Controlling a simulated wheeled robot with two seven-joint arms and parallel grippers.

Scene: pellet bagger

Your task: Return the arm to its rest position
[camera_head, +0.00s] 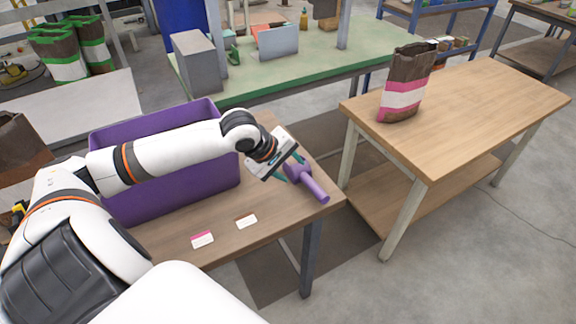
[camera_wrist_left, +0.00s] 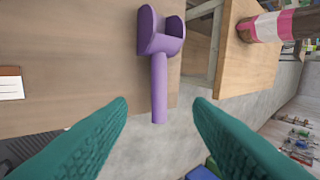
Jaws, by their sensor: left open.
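My left arm comes in from the left in the head view and reaches over the purple bin. My left gripper (camera_head: 287,176) is open, with teal fingers, just beside a purple scoop (camera_head: 312,190) at the right end of the brown table. In the left wrist view the gripper's fingers (camera_wrist_left: 160,115) are spread wide, and nothing is between their tips. The scoop (camera_wrist_left: 160,70) lies ahead of them, its handle pointing back toward the gap. Whether a finger touches it I cannot tell. My right gripper is not in view.
A large purple bin (camera_head: 125,132) stands on the brown table (camera_head: 260,262), with two small cards (camera_head: 202,240) in front. A brown bag with pink and white bands (camera_head: 404,92) stands on a wooden table (camera_head: 480,95) at the right. A green bench (camera_head: 250,88) stands behind.

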